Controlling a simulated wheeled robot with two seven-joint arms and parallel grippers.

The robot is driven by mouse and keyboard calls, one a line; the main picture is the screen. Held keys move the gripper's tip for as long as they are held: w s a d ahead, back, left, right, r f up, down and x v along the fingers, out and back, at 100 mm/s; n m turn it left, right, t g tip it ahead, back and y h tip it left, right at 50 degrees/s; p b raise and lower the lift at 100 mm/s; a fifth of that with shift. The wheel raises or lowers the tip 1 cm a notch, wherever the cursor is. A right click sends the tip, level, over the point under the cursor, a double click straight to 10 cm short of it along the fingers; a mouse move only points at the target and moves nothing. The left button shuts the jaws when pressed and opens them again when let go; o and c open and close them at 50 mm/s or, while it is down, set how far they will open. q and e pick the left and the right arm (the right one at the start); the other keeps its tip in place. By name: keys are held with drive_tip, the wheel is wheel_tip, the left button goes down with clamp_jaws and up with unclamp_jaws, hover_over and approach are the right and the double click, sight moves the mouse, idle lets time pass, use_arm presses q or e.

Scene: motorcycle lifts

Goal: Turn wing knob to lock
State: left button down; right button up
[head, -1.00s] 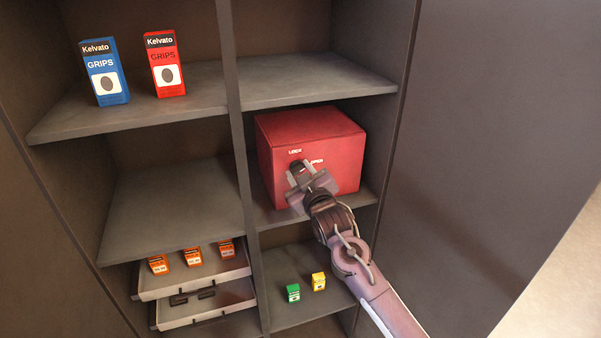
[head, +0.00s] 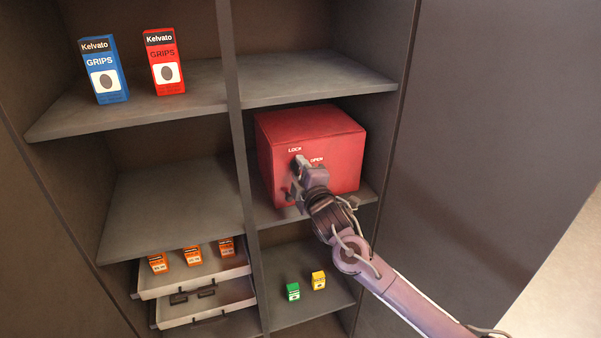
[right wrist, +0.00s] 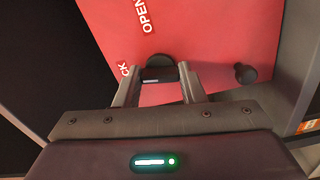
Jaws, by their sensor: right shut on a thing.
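My right gripper (head: 297,175) is at the box front, below the labels. The right wrist view shows its two fingers shut on the dark wing knob (right wrist: 158,71), one at each end of the wing. The wing lies across between the fingertips, near the partly cut LOCK label. In the head view my gripper mostly hides the knob. My left gripper is not in view.
A dark round peg (right wrist: 245,74) sticks out of the box front beside the knob. A grey divider (head: 238,150) runs along the box's left. Small green (head: 293,292) and yellow (head: 318,280) boxes stand on the shelf below. Trays (head: 200,275) are at lower left.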

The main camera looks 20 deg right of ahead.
drive_tip(key=shift+n, duration=1.1)
drive_tip(key=o, duration=1)
drive_tip(key=s+b, duration=0.2)
drive_tip(key=s, duration=0.5)
drive_tip(key=shift+s+b, duration=0.35)
drive_tip(key=shift+s, duration=0.05)
